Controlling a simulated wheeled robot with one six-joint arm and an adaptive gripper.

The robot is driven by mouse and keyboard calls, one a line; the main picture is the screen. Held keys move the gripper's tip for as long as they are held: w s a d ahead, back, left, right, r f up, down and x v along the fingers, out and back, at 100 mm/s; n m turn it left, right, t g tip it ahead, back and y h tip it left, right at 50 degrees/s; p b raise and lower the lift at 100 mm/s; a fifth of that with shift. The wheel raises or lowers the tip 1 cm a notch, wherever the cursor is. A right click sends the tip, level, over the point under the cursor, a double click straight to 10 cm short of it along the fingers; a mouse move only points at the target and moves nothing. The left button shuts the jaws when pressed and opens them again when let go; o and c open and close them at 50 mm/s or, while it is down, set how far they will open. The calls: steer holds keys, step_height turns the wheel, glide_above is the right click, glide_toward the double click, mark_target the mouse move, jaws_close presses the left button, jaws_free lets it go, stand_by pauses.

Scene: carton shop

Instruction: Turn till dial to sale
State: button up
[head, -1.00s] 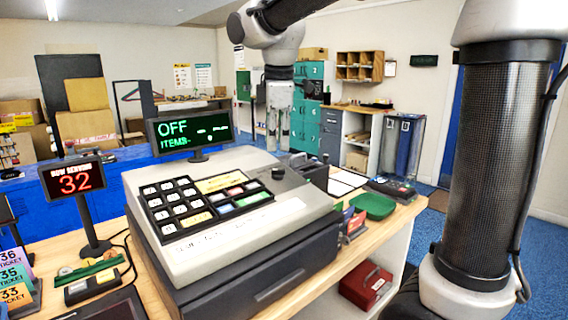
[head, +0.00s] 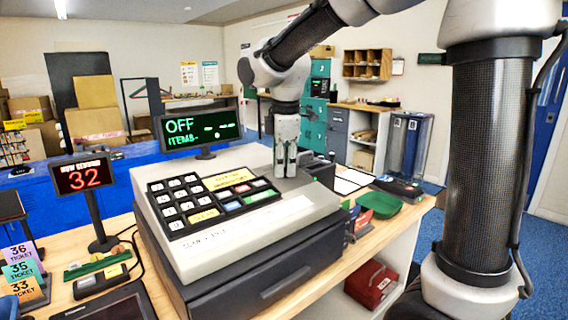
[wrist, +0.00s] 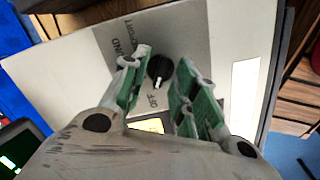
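The till (head: 250,225) stands on the wooden counter, with a keypad on its sloped top. Its display (head: 198,128) reads OFF and ITEMS. In the wrist view the black dial (wrist: 160,69) sits on a grey plate, its white mark towards the word OFF. My gripper (wrist: 162,82) is open, with one green-padded finger on each side of the dial and gaps showing. In the head view my gripper (head: 285,172) points down over the till's right rear, and it hides the dial.
A NOW SERVING 32 sign (head: 84,176) and ticket cards (head: 22,272) stand left of the till. A green tray (head: 379,210) and a card terminal (head: 398,187) lie to its right. A red box (head: 371,284) sits on the shelf below.

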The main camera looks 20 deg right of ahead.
jaws_close()
steer(key=shift+m, duration=0.3)
steer(key=m, duration=0.3)
steer(key=shift+w+d+m+g, duration=0.15)
steer(key=shift+m+g, duration=0.25)
steer(key=shift+m, duration=1.7)
steer(key=shift+y, duration=0.3)
steer(key=shift+o, duration=0.8)
jaws_free()
